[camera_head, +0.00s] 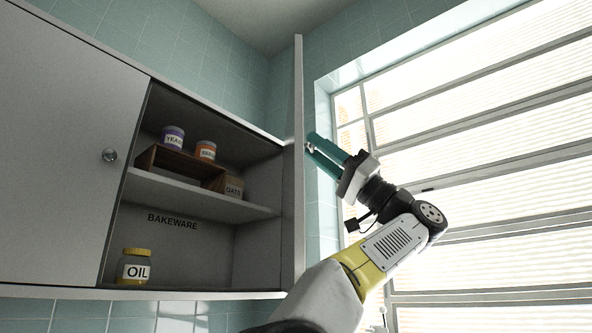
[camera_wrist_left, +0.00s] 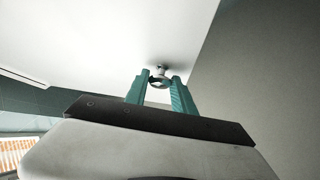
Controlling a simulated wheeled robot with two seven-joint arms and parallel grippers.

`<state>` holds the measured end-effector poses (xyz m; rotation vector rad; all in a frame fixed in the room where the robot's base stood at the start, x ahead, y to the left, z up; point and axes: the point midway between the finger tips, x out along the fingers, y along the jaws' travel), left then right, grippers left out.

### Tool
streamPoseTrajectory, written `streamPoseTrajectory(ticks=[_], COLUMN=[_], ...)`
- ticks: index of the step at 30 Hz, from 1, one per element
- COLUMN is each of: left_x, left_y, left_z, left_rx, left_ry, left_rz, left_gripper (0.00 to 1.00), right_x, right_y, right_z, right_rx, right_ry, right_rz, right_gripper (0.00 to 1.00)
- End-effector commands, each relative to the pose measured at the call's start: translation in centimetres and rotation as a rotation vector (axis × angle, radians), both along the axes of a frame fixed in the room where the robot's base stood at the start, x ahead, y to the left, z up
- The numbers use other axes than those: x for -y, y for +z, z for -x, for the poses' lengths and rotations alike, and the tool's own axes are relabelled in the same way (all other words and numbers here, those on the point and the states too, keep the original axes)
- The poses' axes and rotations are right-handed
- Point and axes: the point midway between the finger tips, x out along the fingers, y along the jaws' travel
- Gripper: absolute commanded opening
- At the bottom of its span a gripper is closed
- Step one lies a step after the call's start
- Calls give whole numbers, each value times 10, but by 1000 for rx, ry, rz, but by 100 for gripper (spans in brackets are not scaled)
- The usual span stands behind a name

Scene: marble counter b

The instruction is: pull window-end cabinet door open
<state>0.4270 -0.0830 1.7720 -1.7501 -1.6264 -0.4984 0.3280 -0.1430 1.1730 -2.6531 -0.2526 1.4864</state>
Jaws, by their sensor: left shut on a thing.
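The window-end cabinet door (camera_head: 299,165) stands swung open, seen almost edge-on at the right end of the cabinet. My left gripper (camera_head: 309,146) is at the door's window-facing side, with its teal fingers at the knob. In the left wrist view the fingers (camera_wrist_left: 160,84) are shut around the round metal knob (camera_wrist_left: 161,70), which sticks out from the white door face (camera_wrist_left: 110,45). In the head view the gripper partly hides the knob. My right gripper is not in view.
A window with blinds (camera_head: 480,150) is close on the right.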

Motion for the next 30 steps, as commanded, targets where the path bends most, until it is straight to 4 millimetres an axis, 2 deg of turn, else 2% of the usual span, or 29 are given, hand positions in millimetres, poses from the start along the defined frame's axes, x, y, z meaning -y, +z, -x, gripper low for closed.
streamPoseTrajectory(ticks=[7, 19, 20, 22, 30], left_x=[10, 9, 9, 9, 10], left_y=[3, 3, 4, 3, 2], left_z=[4, 5, 5, 5, 4], left_rx=[1, 3, 3, 3, 1], left_ry=[7, 9, 9, 9, 9], left_rz=[-5, -4, -4, -3, -3], left_gripper=[0, 0, 36, 50, 52], right_x=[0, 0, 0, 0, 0], right_y=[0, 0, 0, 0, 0], right_z=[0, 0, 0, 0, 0], right_rx=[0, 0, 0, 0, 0], right_ry=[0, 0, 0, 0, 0], right_rz=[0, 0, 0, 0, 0], right_gripper=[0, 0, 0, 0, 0])
